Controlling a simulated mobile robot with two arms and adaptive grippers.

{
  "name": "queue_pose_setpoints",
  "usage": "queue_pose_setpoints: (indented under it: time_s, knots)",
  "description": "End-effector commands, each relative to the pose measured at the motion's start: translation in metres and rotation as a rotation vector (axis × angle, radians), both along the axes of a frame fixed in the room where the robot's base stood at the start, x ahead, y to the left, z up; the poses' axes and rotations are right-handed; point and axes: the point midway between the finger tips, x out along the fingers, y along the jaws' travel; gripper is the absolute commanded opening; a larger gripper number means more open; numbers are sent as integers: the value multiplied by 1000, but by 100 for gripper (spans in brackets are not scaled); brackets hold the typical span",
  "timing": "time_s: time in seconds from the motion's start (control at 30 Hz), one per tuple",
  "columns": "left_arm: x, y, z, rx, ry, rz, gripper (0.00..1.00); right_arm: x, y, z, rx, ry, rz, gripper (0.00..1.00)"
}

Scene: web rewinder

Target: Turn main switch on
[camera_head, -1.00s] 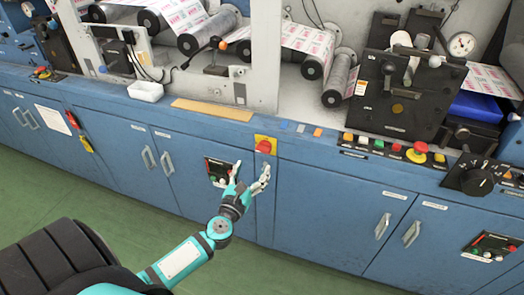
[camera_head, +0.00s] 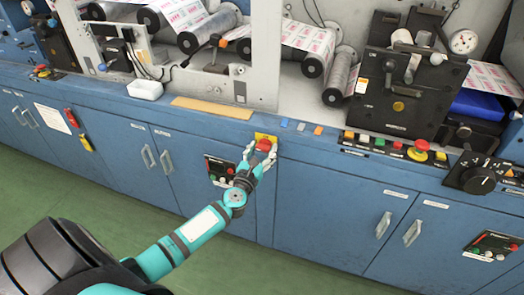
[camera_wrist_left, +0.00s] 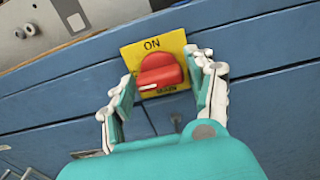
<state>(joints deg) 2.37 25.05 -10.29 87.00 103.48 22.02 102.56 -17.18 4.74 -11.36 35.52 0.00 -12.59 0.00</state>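The main switch is a red rotary knob (camera_head: 264,145) on a yellow plate (camera_head: 268,136), on the front of the blue machine. In the left wrist view the red knob (camera_wrist_left: 160,72) sits on the yellow plate (camera_wrist_left: 134,55), marked "ON" at the top, with partly hidden lettering below. A white mark is at the knob's lower left. My left gripper (camera_head: 259,153) is open, one finger on each side of the knob. In the left wrist view the left gripper (camera_wrist_left: 163,90) shows gaps between its fingers and the knob. My right gripper is not in view.
A small panel with buttons (camera_head: 220,170) is left of my left gripper. A row of coloured buttons (camera_head: 380,145) and a black rotary dial (camera_head: 478,179) are on the ledge to the right. Blue cabinet doors with handles (camera_head: 383,224) fill the lower front.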

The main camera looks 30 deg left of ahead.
Motion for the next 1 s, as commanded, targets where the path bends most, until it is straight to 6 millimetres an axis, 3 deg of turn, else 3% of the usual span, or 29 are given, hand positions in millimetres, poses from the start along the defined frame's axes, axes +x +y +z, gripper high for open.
queue_pose_setpoints:
  time_s: [0.03, 0.3, 0.67, 1.0]
  knots:
    - [0, 0, 0, 0, 0, 0, 48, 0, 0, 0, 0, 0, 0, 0]
    - [0, 0, 0, 0, 0, 0, 15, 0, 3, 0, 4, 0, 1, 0]
    - [0, 0, 1, 69, 18, 1, 15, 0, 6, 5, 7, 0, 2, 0]
    - [-1, 0, 1, 324, 80, 1, 15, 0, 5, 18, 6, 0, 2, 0]
